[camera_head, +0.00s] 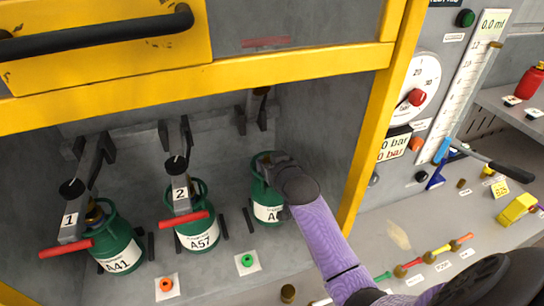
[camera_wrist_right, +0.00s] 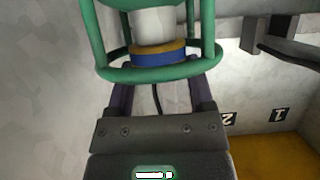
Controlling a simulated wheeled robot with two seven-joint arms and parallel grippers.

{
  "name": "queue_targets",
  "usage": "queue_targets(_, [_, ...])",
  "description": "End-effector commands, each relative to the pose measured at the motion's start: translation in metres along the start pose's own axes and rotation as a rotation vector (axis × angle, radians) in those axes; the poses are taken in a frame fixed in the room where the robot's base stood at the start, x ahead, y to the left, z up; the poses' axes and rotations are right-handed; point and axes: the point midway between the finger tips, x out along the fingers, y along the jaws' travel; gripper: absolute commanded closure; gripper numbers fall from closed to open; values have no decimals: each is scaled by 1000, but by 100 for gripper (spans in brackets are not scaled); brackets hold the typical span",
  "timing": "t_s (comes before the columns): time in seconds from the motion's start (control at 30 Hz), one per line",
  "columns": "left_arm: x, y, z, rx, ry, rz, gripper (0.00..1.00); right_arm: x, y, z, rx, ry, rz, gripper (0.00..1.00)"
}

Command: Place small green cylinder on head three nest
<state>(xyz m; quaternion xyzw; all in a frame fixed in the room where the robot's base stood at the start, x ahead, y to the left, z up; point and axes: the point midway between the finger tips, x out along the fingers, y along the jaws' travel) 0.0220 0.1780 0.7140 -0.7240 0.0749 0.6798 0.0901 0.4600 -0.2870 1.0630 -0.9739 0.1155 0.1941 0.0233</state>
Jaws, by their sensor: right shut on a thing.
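The small green cylinder (camera_head: 265,205) is upright in the third bay, right of the other two cylinders. Its white label is partly covered by my right arm; only an "A" reads. My right gripper (camera_head: 276,163) is at its top and shut on it. In the right wrist view the fingers (camera_wrist_right: 160,92) reach to the green collar (camera_wrist_right: 155,73), which surrounds a white neck with a blue and yellow band. The third head (camera_head: 262,105) hangs behind and above the cylinder. The cylinder's base and the third nest are hidden. My left gripper is not in view.
Cylinder A41 (camera_head: 118,245) stands under head 1 (camera_head: 72,215), cylinder A57 (camera_head: 198,232) under head 2 (camera_head: 181,190). Red levers (camera_head: 187,219) stick out in front. A yellow frame post (camera_head: 375,120) borders the bay on the right. Orange (camera_head: 166,285) and green (camera_head: 247,260) buttons lie in front.

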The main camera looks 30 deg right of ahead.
Motion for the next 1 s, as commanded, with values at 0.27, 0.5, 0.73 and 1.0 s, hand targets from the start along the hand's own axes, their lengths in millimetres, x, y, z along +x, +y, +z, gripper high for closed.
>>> queue_targets(0.27, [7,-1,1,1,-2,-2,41,8,0,17,-1,10,0,100])
queue_targets(0.5, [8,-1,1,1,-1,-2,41,9,0,21,-1,-2,0,28])
queue_targets(0.73, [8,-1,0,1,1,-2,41,8,0,21,0,-2,0,0])
queue_targets(1.0, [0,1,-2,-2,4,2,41,-5,0,18,-1,-1,-1,0])
